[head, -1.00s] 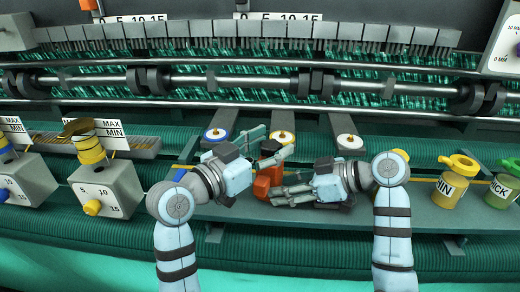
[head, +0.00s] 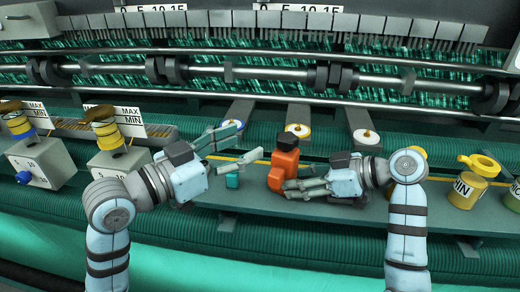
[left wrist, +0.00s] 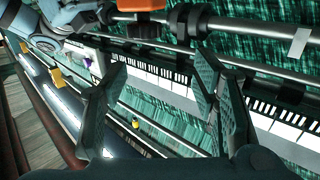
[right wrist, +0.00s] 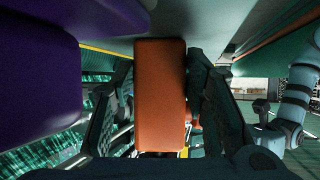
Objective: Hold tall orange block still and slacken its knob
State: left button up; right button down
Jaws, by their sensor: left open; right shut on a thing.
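The tall orange block (head: 287,163) stands on the grey shelf with a black knob (head: 289,141) on top. My right gripper (head: 285,187) is shut on the block's lower part. In the right wrist view the block (right wrist: 160,95) fills the space between the fingers. My left gripper (head: 240,146) is open and empty, to the left of the block and apart from it. The left wrist view shows its fingers (left wrist: 160,68) spread with nothing between them.
A purple thing (right wrist: 50,85) is close beside the block in the right wrist view. Grey boxes (head: 119,160) stand left, a yellow container (head: 466,190) right. Rails and rollers (head: 300,75) run behind.

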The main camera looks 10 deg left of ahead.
aim_at(287, 136)
pick_arm(q)
jog(key=w+a+m+g+h, duration=0.1)
jog(key=g, duration=0.1)
jog(key=w+a+f+m+g+h, duration=0.1)
jog(key=w+g, duration=0.1)
jog(key=w+f+m+g+h, duration=0.1)
jog(key=shift+w+a+g+h, duration=0.25)
jog(key=shift+a+g+h, duration=0.15)
jog(key=w+d+m, duration=0.1)
jog(key=d, duration=0.2)
jog(key=d+g+h, duration=0.1)
jog(key=d, duration=0.3)
jog(key=w+d+m, duration=0.1)
jog(key=d, duration=0.3)
jog(key=shift+w+d+r+m+g+h, duration=0.15)
jog(key=shift+w+d+m+g+h, duration=0.15)
jog(key=shift+w+h, duration=0.1)
jog(key=shift+s, duration=0.1)
jog(key=shift+a, duration=0.1)
jog(key=c, duration=1.2)
